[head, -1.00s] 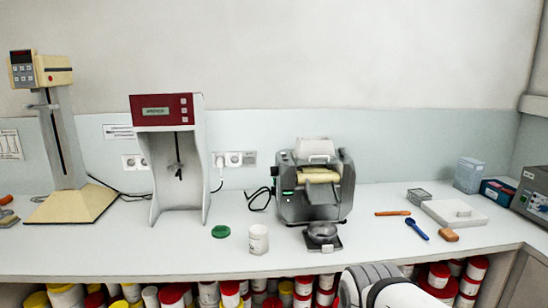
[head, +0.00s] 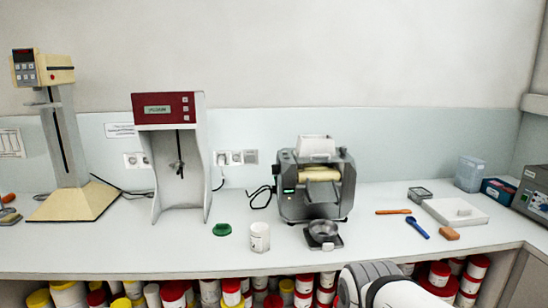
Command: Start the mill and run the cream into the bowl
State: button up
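The grey mill (head: 301,208) stands on the bench right of centre, with a clear hopper (head: 315,145) on top and pale yellow rollers (head: 320,174) in its front opening. A small green light or button shows on its left front. A metal bowl (head: 323,229) sits on a small dark plate (head: 328,244) in front of the mill, below the rollers. Its contents are too small to tell. A white jar (head: 259,238) stands left of the bowl, with a green lid (head: 222,230) lying beside it. My gripper is not in view; only part of my arm shows at bottom right.
A red-headed mixer (head: 166,108) and a beige stand (head: 72,201) are to the left. A blue spoon (head: 418,228), an orange stick (head: 394,212), a brown block (head: 450,233) and a white slab (head: 468,219) lie to the right. The bench front between jar and beige stand is mostly clear.

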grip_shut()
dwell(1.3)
